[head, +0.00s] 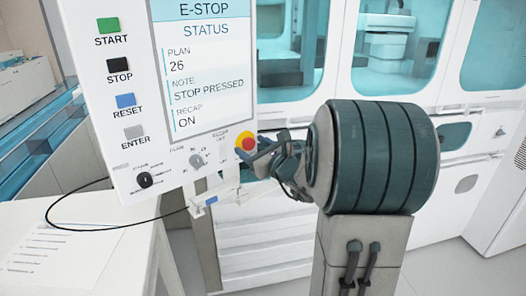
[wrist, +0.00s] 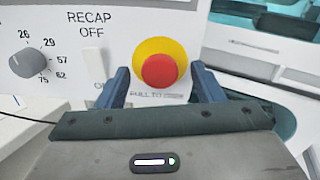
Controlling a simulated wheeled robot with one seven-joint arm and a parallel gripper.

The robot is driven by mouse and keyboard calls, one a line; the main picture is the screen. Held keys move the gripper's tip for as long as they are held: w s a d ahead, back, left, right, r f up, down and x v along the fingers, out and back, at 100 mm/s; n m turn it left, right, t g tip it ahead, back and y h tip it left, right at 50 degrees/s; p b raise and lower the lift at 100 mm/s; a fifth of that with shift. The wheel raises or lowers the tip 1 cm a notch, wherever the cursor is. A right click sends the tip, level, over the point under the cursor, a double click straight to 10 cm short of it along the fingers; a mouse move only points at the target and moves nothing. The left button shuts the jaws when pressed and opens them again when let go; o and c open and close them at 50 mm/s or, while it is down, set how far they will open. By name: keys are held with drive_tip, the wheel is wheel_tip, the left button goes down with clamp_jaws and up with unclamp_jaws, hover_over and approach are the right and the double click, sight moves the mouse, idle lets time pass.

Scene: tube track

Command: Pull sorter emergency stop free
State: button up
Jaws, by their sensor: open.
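The emergency stop is a red mushroom button on a yellow disc (head: 245,141), low at the right edge of the white control panel (head: 153,62). In the wrist view the red button (wrist: 159,71) sits between my two blue fingers, with a "PULL TO" label partly visible below it. My gripper (head: 262,152) is open, one finger on each side of the button in the wrist view (wrist: 160,84). I see no finger clearly touching it. The panel screen (head: 205,65) reads E-STOP STATUS, plan 26, note STOP PRESSED, recap ON.
Green, black, blue and grey buttons (head: 112,78) line the panel's left side. A dial (wrist: 28,62) and a white recap switch (wrist: 94,66) are left of the stop. A black cable (head: 70,194) crosses the white table (head: 120,240). White cabinets (head: 450,60) stand behind.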

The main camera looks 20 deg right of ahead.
drive_tip(key=shift+w+a, duration=0.15)
drive_tip(key=shift+w, duration=0.2)
drive_tip(key=c, duration=1.2)
drive_tip(key=shift+o, duration=0.2)
drive_tip(key=shift+s, duration=0.35)
drive_tip(key=o, duration=1.2)
drive_tip(key=shift+c, duration=0.2)
